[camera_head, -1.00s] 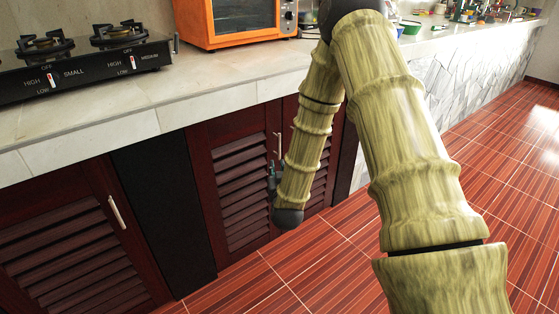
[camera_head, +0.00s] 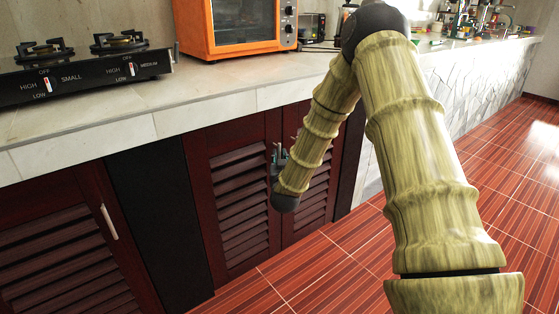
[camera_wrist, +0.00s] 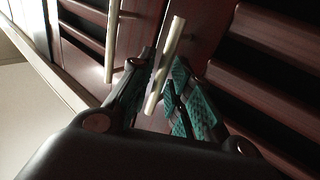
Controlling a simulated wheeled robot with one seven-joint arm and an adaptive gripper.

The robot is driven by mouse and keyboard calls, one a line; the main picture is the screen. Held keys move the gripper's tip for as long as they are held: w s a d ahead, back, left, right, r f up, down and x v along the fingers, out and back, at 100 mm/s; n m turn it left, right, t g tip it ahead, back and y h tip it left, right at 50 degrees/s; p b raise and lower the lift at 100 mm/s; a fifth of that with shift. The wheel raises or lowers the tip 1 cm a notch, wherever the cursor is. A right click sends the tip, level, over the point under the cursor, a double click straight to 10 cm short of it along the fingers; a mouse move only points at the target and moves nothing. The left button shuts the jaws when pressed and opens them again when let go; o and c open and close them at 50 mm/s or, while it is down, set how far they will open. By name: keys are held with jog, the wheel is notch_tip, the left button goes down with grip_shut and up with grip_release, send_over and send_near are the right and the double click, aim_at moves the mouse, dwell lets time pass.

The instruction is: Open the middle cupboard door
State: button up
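The middle cupboard door (camera_head: 238,205) is dark red wood with slats and looks shut. Its thin metal handle (camera_wrist: 165,65) runs near the door's right edge. My gripper (camera_head: 279,158) is at this handle, partly hidden behind my forearm in the head view. In the wrist view my gripper (camera_wrist: 165,82) has its dark fingers with green pads on either side of the handle. The fingers stand apart, with the handle between them. I cannot tell whether either pad touches it.
The right door (camera_head: 310,195) has its own handle (camera_wrist: 112,40) close beside. A black panel (camera_head: 160,220) separates the left door (camera_head: 65,250) from the middle one. The stone counter (camera_head: 200,115) overhangs above, carrying an orange oven (camera_head: 240,25) and a stove (camera_head: 85,70). The tiled floor (camera_head: 330,265) in front is clear.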

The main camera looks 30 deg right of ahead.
jog(key=shift+w+d, duration=0.35)
jog(key=shift+w, duration=0.3)
grip_shut()
jog(key=shift+s+a, duration=0.1)
jog(key=shift+s, duration=0.05)
